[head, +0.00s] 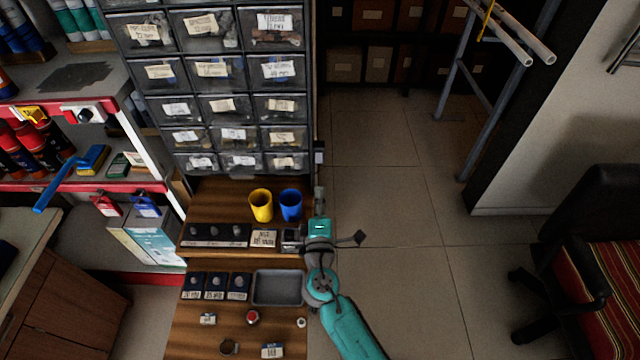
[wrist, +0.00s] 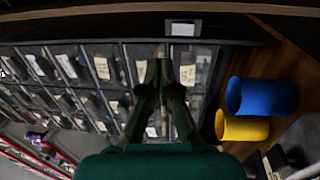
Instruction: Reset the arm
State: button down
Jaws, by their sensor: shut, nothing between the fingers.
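My gripper (wrist: 158,68) is shut and empty in the wrist view, its fingertips together in front of the drawer cabinet. In the head view my gripper (head: 319,192) is at the right edge of the wooden bench (head: 215,338), to the right of a blue cup (head: 291,205) and a yellow cup (head: 261,205). It looks apart from both cups. The blue cup (wrist: 262,96) and yellow cup (wrist: 241,127) also show in the wrist view, right of my fingers. My teal arm reaches up from the bottom of the head view and hides part of the bench edge.
A cabinet of labelled drawers (head: 222,75) stands behind the bench. A grey tray (head: 279,302), small labelled parts and a red-topped piece (head: 253,316) lie on the bench. A striped chair (head: 592,270) is at right. The tiled floor (head: 420,290) between is clear.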

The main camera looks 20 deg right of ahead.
jog(key=shift+s+a+r, duration=0.1)
jog(key=shift+s+a, duration=0.1)
jog(key=shift+s, duration=0.4)
jog(key=s+d+f+m+g+y, duration=0.1)
jog(key=s+f+m+g+y, duration=0.3)
jog(key=s, duration=0.8)
jog(key=s+d+f+t+y, duration=0.1)
jog(key=s+f, duration=0.6)
jog(key=s, duration=0.4)
jog(key=s+r+m, duration=0.5)
jog(key=s+r, duration=0.1)
jog(key=s, duration=0.4)
jog(key=s+r+m+y, duration=0.1)
jog(key=s+r+m, duration=0.4)
jog(key=s, duration=0.6)
jog(key=shift+d+r+g, duration=0.3)
jog(key=shift+d+r, duration=0.05)
jog(key=shift+r, duration=0.4)
jog(key=shift+s, duration=0.1)
